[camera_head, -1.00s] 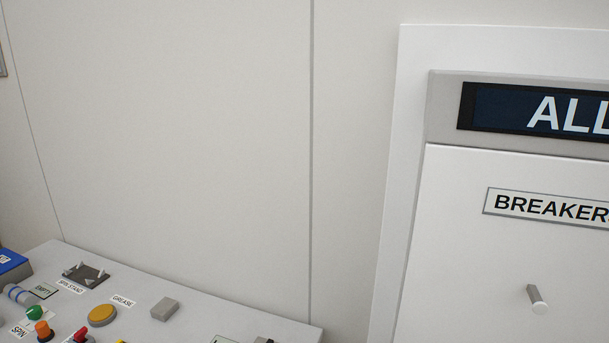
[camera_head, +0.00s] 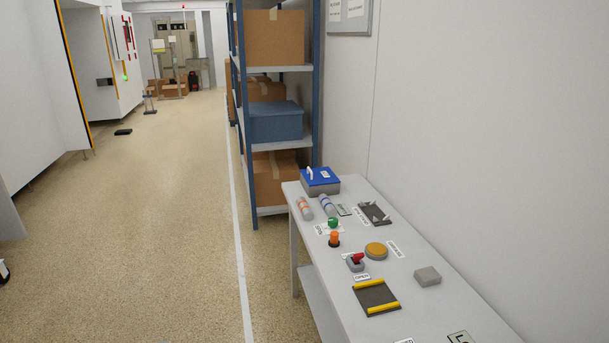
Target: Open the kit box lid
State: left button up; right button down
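The kit box (camera_head: 320,186) stands at the far left end of the grey bench, near the wall. It has a grey body and a blue lid (camera_head: 319,175). The lid looks shut and carries a white handle (camera_head: 310,173) and a small white label. Neither of my grippers shows in the head view, so I cannot tell their state or how far they are from the box.
The bench (camera_head: 440,287) holds two cylinders, a spiked dark plate (camera_head: 374,214), a yellow round pad (camera_head: 376,250), a grey block (camera_head: 427,276) and a dark plate with yellow bars (camera_head: 376,297). Shelving (camera_head: 316,100) stands behind the box. The aisle floor (camera_head: 170,230) left is clear.

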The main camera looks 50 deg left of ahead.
aim_at(314, 176)
jog(key=u, duration=1.55)
jog(key=i+j+z, duration=0.15)
jog(key=z, duration=0.25)
jog(key=i+j+z, duration=0.15)
jog(key=z, duration=0.25)
jog(key=i+j+z, duration=0.1)
jog(key=j+z, duration=0.15)
jog(key=z, duration=0.15)
